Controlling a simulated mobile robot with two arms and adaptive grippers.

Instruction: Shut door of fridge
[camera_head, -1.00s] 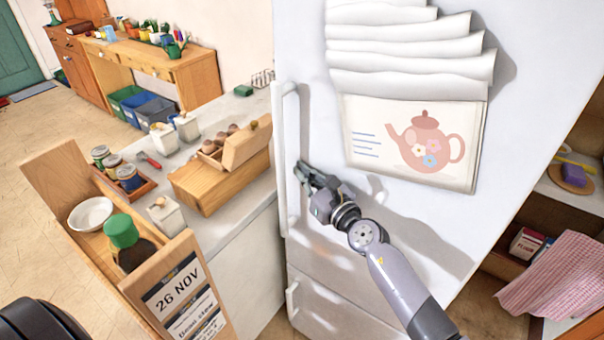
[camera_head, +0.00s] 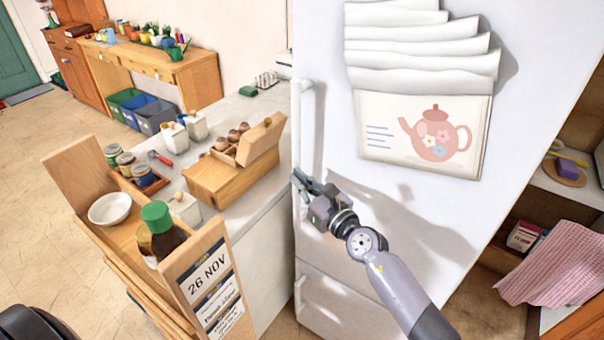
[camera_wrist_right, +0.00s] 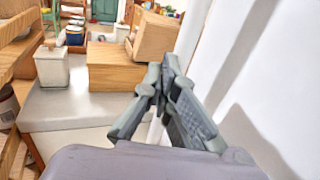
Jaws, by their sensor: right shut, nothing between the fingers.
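The fridge door (camera_head: 400,210) is a large white panel with a vertical white handle (camera_head: 307,130) along its left edge. It looks roughly in line with the lower door (camera_head: 335,312); I cannot tell whether a small gap remains. My right gripper (camera_head: 297,180) is at the lower part of the handle, its fingers overlapping it in the head view. In the right wrist view its fingers (camera_wrist_right: 163,75) meet at the tips with nothing between them, beside the white door surface (camera_wrist_right: 265,60). Whether they touch the handle or door is unclear. My left gripper is out of view.
A counter (camera_head: 262,215) left of the fridge holds a wooden egg box (camera_head: 220,185) and white pots. A wooden rack (camera_head: 85,180) with bottle and bowl stands nearer. A teapot calendar (camera_head: 425,135) hangs on the door. Open shelves (camera_head: 560,195) are at right.

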